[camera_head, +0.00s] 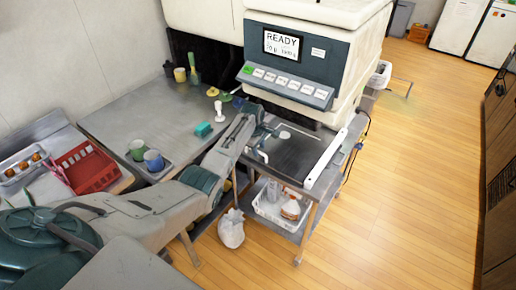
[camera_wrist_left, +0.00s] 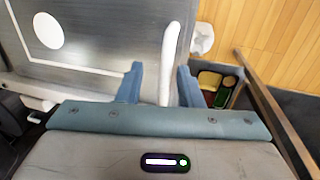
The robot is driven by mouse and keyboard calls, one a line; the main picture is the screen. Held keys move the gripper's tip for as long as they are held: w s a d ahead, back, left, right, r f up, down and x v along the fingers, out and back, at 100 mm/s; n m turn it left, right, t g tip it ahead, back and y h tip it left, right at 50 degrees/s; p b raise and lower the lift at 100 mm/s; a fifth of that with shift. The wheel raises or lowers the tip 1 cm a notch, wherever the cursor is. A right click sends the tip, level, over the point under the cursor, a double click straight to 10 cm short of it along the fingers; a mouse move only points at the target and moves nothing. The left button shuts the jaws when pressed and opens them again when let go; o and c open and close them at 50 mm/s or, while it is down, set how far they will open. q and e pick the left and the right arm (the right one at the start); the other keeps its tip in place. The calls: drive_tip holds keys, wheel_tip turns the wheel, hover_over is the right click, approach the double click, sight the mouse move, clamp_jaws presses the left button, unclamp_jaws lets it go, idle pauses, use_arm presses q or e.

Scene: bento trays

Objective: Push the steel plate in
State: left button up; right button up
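The steel plate (camera_head: 291,155) is a flat grey sheet on the machine's front table, with a small white round spot on it. A long white bar (camera_head: 328,160) runs along its right side. In the left wrist view the plate (camera_wrist_left: 105,35) fills the upper left, and a white upright bar (camera_wrist_left: 170,60) shows at its edge. My left gripper (camera_head: 266,130) is over the plate's left part in the head view. Contact with the plate cannot be told. My right gripper is not in view.
The machine with a READY screen (camera_head: 283,46) stands behind the plate. A white basket (camera_head: 270,209) sits below. The floor at right is clear.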

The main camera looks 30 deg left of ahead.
use_arm(q)
drive_tip(key=shift+s, duration=0.1)
wheel_tip(320, 180, up, 11)
drive_tip(key=s+b, duration=0.1)
drive_tip(key=s, duration=0.1)
drive_tip(key=shift+f, duration=0.2)
drive_tip(key=shift+a, duration=0.1)
idle(0.4)
